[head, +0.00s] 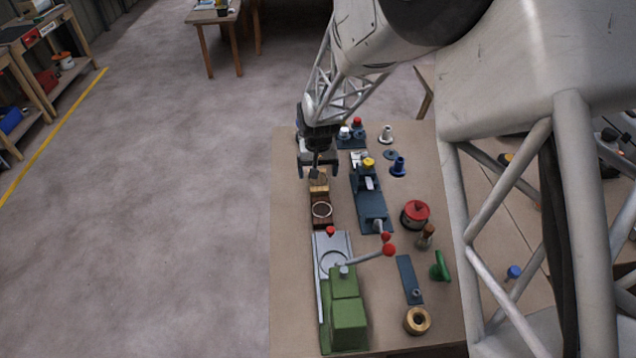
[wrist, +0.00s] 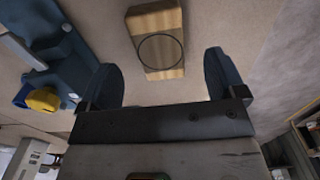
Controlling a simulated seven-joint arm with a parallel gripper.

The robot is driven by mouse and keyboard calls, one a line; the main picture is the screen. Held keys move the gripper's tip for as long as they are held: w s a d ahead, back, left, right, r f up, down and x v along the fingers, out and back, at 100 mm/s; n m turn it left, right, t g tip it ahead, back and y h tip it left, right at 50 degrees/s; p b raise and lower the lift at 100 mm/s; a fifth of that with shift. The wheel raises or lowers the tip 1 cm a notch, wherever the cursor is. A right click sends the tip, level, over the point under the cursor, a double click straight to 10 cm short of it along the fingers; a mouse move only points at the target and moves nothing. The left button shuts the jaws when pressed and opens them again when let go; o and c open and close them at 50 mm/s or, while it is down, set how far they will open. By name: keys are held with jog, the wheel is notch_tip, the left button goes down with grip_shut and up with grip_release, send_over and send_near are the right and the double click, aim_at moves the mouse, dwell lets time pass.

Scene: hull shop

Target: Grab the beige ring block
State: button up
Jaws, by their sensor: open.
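The beige ring block (head: 319,187) is a light wood block on the table, just beyond a dark red-brown block. In the wrist view the beige block (wrist: 142,22) shows striped wood and a dark circle on its upper face. My gripper (head: 318,171) is open above it, its two blue-grey fingers spread wide. In the wrist view the fingers (wrist: 162,78) stand left and right of the block's near end, apart from it. Nothing is held. In the head view my gripper covers the block's far part.
The red-brown block (head: 321,217) with a pale ring is close on the near side. A green and grey machine (head: 348,312) with a red-knobbed lever stands nearer. A blue fixture (head: 372,206) with a yellow knob is close on the right. Bare table lies to the left.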

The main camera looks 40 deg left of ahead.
aim_at(318, 181)
jog(key=shift+f, duration=2.6)
jog(key=c, duration=1)
jog(key=shift+r, duration=0.2)
jog(key=shift+c, duration=0.2)
jog(key=shift+r, duration=4.85)
